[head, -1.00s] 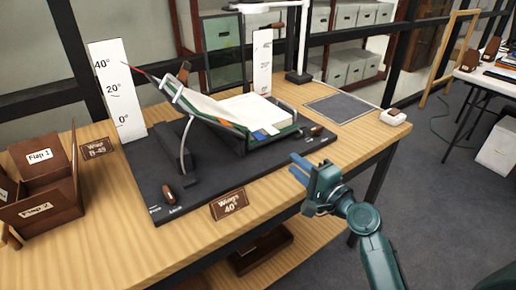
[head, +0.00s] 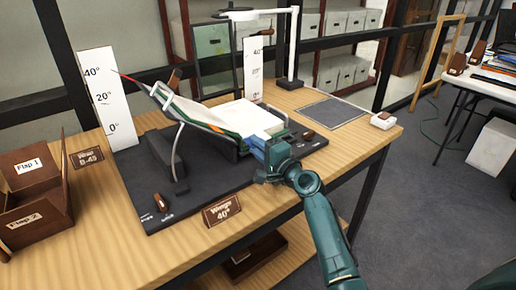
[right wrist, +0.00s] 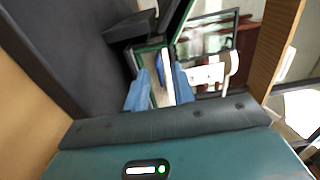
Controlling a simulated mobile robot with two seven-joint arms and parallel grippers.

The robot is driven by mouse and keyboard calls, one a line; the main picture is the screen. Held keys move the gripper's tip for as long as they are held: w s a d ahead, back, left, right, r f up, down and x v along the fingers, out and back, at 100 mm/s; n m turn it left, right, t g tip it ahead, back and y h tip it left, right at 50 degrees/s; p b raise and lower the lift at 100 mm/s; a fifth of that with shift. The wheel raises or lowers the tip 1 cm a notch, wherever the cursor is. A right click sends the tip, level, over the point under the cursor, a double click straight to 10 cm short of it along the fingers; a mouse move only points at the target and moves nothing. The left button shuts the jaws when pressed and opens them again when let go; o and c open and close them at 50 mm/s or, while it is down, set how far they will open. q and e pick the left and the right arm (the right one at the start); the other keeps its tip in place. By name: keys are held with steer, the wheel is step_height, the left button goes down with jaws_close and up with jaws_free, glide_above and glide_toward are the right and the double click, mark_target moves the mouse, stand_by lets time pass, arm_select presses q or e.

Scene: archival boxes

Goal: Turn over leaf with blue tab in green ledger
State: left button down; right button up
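The green ledger (head: 225,127) lies open on a tilted cradle, its left side raised and its white page block (head: 248,117) on the right. My right gripper (head: 257,146) is at the ledger's near right edge and covers the spot of the blue tab in the head view. In the right wrist view my blue fingers (right wrist: 160,90) are apart, with the ledger's white and green edge (right wrist: 167,68) between and beyond them. A small blue patch, likely the tab (right wrist: 159,68), shows between them. I cannot tell whether the fingers touch the leaf. My left gripper is not in view.
The cradle stands on a dark base board (head: 205,185). A "Wings 40°" sign (head: 222,210) stands in front, with angle scales (head: 108,98) behind. A brown flap box (head: 35,195) is at the left. A grey mat (head: 332,112) lies clear at the right.

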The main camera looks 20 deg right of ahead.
jaws_close()
stand_by(1.4)
